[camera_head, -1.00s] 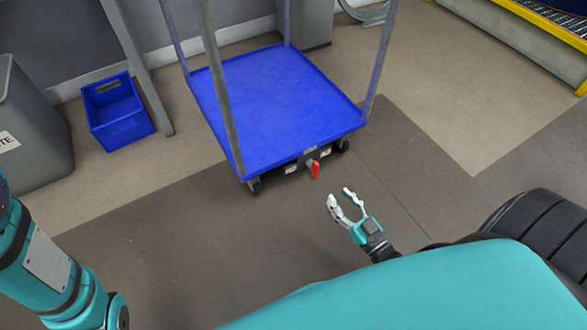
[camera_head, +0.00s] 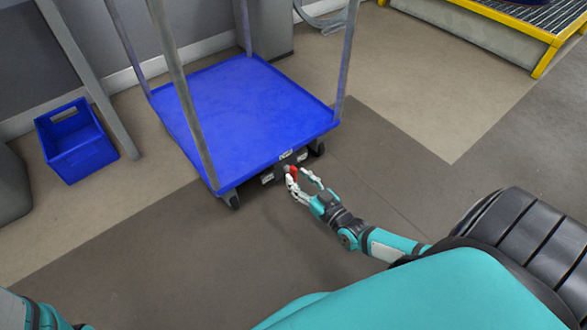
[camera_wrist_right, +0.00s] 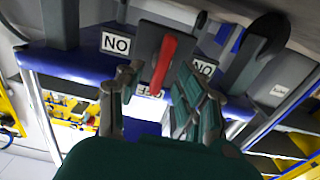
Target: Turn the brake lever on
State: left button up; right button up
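The red brake lever (camera_head: 294,170) is at the front lower edge of the blue cart (camera_head: 245,105). In the right wrist view the lever (camera_wrist_right: 163,62) stands out from a dark plate, with labels beside and below it. My right gripper (camera_head: 304,178) is at the lever, its fingers open. In the head view the fingers partly hide the lever. My left gripper is out of view.
A blue crate (camera_head: 75,145) stands on the floor left of the cart. Grey posts rise from the cart's corners. A yellow-edged platform (camera_head: 545,60) is at the upper right. The floor in front of the cart is clear.

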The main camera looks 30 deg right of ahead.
jog(key=shift+w+a+b, duration=0.1)
jog(key=shift+w+b, duration=0.3)
jog(key=shift+w, duration=1)
jog(key=shift+c, duration=0.4)
grip_shut()
